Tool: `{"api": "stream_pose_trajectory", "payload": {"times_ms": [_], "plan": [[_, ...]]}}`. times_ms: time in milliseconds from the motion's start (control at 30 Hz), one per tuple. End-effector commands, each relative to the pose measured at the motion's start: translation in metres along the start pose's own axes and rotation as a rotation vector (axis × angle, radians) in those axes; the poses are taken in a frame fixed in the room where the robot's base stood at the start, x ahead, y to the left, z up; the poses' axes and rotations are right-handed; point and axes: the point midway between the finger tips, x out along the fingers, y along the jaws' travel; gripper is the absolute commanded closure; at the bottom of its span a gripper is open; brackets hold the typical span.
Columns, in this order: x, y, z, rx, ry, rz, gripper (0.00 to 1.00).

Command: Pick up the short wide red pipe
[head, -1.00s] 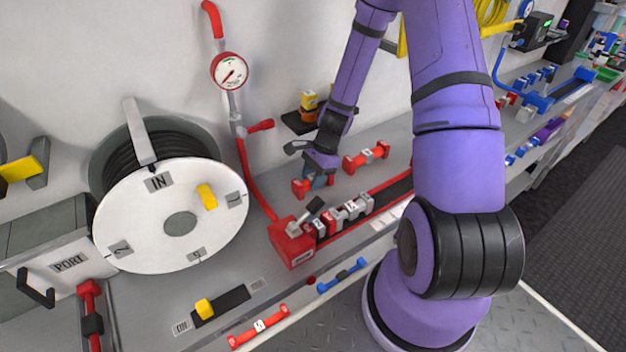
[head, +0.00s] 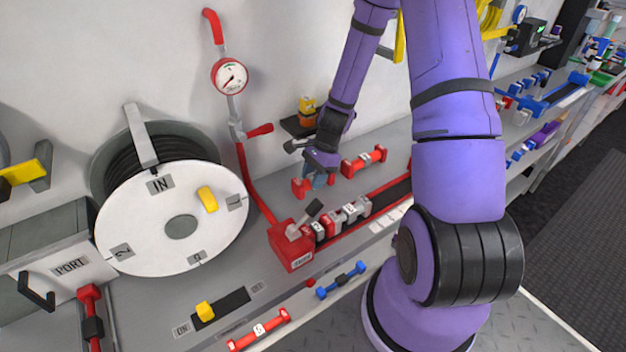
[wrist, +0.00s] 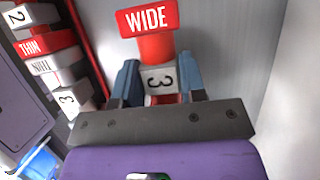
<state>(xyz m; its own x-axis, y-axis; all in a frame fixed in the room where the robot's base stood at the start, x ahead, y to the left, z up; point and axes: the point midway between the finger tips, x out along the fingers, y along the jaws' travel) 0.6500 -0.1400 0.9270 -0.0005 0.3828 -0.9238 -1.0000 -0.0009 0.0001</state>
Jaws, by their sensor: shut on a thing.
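A short red pipe with a WIDE label (wrist: 147,22) and a grey middle band marked 3 sits between my fingers in the wrist view. My gripper (wrist: 160,85) is shut on its grey band, with one blue-grey finger on each side. In the head view the gripper (head: 317,178) is low at the bench. I cannot tell whether the pipe still touches the bench.
Another red pipe (head: 364,160) lies just right of the gripper. A red rail holder (head: 292,246) with several labelled pieces stands in front. A hose reel (head: 150,225) is at the left. A blue pipe (head: 341,281) and a red pipe (head: 258,331) lie near the front edge.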

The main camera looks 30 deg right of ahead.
Motion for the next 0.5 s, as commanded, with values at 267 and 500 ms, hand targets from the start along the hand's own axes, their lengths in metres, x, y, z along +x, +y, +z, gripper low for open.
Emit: {"api": "stream_pose_trajectory", "payload": {"times_ms": [267,500], "plan": [[-0.021,0.000,0.005,-0.002,0.001,-0.001,0.91],[-0.033,0.001,0.009,-0.002,0.001,-0.001,0.91]]}}
